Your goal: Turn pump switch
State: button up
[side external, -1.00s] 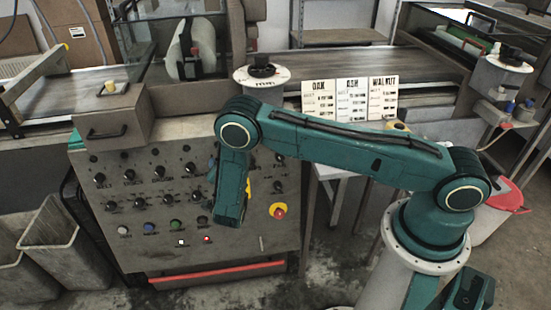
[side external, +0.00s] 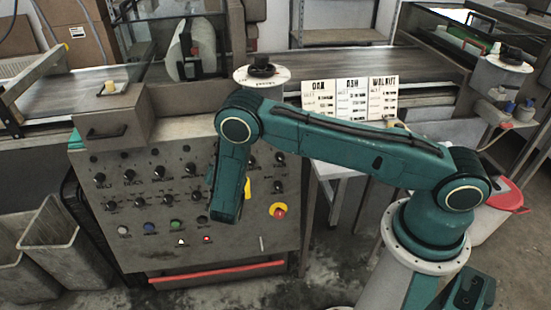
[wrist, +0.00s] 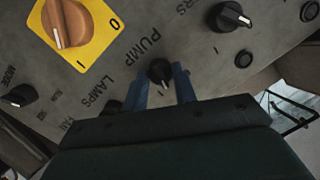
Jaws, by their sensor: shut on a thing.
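The pump switch (wrist: 160,71) is a small black knob with a white mark, beside the printed word PUMP on the grey panel in the wrist view. Its white mark points down the picture toward an "I" label. My gripper (wrist: 162,82) has its two blue fingers on either side of this knob and is shut on it. In the side view my arm hides the gripper and the knob in front of the control panel (side external: 150,258).
A large orange rotary switch on a yellow plate (wrist: 98,48) is close by at upper left. Other black knobs, one at upper right (wrist: 230,17) and one at left (wrist: 19,95), surround it. A red emergency button (side external: 279,211) sits right of my arm.

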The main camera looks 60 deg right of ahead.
jog(key=n+g, duration=0.1)
jog(key=n, duration=0.2)
jog(key=n+h, duration=0.1)
jog(key=n, duration=0.3)
jog(key=shift+w+a+r+n+g, duration=0.15)
jog(key=shift+n+g, duration=0.15)
jog(key=shift+g, duration=0.1)
dwell(0.4)
jog(key=o, duration=1)
jog(key=shift+c, duration=0.2)
jog(key=v, duration=1.4)
jog(key=shift+w, duration=0.1)
